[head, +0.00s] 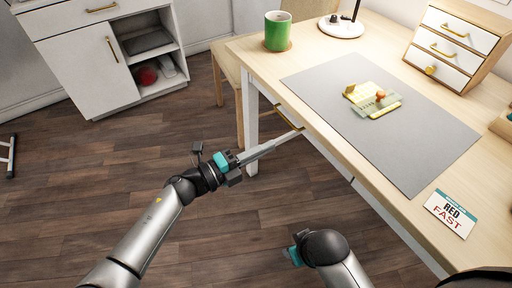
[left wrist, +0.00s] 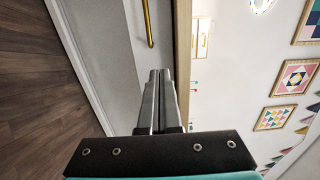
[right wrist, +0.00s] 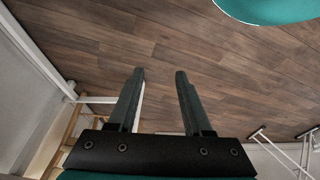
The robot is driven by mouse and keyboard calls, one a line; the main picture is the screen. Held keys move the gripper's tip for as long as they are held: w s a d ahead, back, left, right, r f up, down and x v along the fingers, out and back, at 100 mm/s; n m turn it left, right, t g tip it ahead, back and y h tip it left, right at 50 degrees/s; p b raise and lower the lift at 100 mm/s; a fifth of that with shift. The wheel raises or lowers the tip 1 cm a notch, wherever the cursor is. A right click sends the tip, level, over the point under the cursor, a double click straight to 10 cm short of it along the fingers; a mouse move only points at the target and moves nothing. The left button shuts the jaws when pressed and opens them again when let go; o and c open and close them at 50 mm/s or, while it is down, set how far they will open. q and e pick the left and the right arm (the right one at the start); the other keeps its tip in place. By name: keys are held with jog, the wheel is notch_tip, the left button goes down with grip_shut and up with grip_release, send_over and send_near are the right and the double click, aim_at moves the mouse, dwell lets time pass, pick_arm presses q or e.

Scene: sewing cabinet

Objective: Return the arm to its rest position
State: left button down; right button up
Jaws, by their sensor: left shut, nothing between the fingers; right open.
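My left gripper (head: 298,131) is in front of the table's front edge, with its fingertips close to the brass handle (head: 289,117) of the table drawer. In the left wrist view its fingers (left wrist: 160,75) are shut with nothing between them, and the brass handle (left wrist: 148,25) shows just beyond the tips. I cannot tell whether they touch it. My right arm (head: 330,255) is low at the bottom of the head view, and its fingers are hidden there. In the right wrist view the right gripper (right wrist: 159,72) is open and empty above the wooden floor.
The wooden table (head: 440,238) holds a grey mat (head: 430,145), a yellow item (head: 371,98), a green mug (head: 278,32), a lamp base (head: 340,27), a small drawer box (head: 452,45) and a sign (head: 450,213). A white cabinet (head: 85,70) stands at back left. The floor (head: 90,170) at left is mostly clear.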

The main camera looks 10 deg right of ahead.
pick_arm(q)
jog(key=shift+v, duration=1.1)
pick_arm(e)
jog(key=shift+s+f, duration=0.3)
jog(key=shift+f, duration=0.3)
